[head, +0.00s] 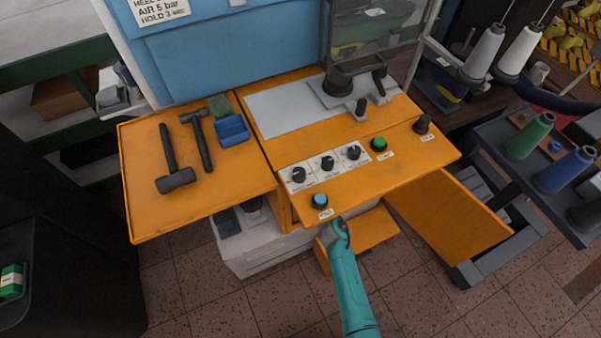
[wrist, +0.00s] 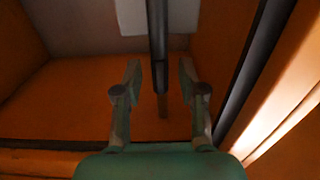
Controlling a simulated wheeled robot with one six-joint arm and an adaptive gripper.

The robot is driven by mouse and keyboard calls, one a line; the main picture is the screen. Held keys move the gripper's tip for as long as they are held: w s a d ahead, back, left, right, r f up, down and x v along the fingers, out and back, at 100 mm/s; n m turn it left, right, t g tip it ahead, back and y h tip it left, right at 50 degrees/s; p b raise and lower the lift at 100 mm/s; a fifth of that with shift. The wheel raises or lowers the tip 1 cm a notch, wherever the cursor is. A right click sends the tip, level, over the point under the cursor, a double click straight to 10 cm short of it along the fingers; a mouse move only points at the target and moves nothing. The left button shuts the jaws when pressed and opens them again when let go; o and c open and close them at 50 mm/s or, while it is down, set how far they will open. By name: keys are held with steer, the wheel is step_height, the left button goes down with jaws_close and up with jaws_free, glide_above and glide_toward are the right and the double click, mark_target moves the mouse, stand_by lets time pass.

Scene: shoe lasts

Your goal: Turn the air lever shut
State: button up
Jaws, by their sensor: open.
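In the wrist view my gripper (wrist: 160,76) is open, with one finger on each side of a narrow dark bar (wrist: 157,35). The bar looks like the air lever, but its label and pivot are not visible. It hangs down the picture between the fingers, and a gap shows on both sides. In the head view my teal arm reaches under the front edge of the orange machine console (head: 408,160). The gripper and the lever are hidden there.
Orange walls (wrist: 25,55) enclose the gripper, with a dark upright strip (wrist: 245,75) close on the right. A white plate (wrist: 132,15) is behind the bar. Above, the console carries knobs (head: 328,163), a blue button (head: 320,200) and a green button (head: 379,144). Hammers (head: 176,179) lie left.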

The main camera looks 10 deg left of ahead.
steer(key=shift+w+a, duration=0.15)
steer(key=shift+w, duration=0.05)
jaws_close()
stand_by(0.3)
